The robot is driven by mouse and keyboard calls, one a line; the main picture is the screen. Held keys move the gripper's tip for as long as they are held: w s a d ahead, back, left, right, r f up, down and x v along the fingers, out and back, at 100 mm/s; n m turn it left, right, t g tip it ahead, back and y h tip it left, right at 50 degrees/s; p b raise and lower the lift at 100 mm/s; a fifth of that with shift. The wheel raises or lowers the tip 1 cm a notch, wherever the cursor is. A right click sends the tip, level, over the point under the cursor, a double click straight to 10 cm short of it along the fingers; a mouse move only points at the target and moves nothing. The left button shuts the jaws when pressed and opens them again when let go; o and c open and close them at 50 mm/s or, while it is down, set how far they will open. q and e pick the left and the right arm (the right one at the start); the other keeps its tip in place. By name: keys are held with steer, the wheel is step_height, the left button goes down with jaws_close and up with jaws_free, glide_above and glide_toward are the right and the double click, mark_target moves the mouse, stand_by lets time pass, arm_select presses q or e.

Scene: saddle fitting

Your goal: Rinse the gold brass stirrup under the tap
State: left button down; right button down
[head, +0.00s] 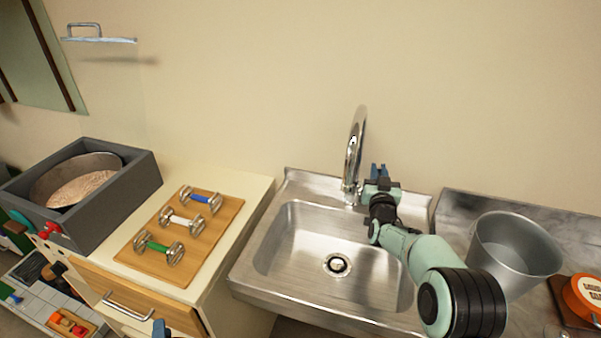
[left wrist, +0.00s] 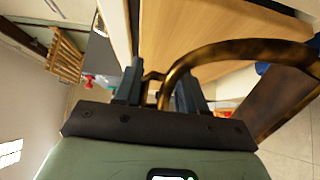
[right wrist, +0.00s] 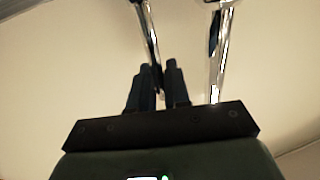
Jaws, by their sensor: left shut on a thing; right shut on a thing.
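The gold brass stirrup (left wrist: 240,52) shows as a curved brown-gold bow in the left wrist view. My left gripper (left wrist: 158,82) is shut on its narrow end. Only a blue fingertip of my left gripper (head: 160,328) shows at the bottom of the head view, by the drawer; the stirrup is out of sight there. The chrome tap (head: 355,150) stands at the back of the steel sink (head: 310,262). My right gripper (head: 378,175) is beside the tap's base. In the right wrist view, my right gripper (right wrist: 157,78) is shut on a thin chrome rod (right wrist: 149,35), apparently the tap lever. I see no running water.
A wooden board (head: 150,255) with several chrome dumbbell-shaped pieces lies left of the sink. A grey box (head: 140,180) holds a round pan. A metal bucket (head: 515,250) and an orange item (head: 585,295) stand right. The basin is empty; my right arm crosses its right side.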

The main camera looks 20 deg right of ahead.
arm_select(q)
steer(key=shift+f, duration=0.55)
arm_select(e)
steer(key=shift+s+f, duration=0.1)
steer(key=shift+f, duration=0.05)
arm_select(q)
steer(key=shift+r, duration=0.1)
arm_select(e)
steer(key=c, duration=1.3)
jaws_free()
steer(key=shift+a, duration=0.1)
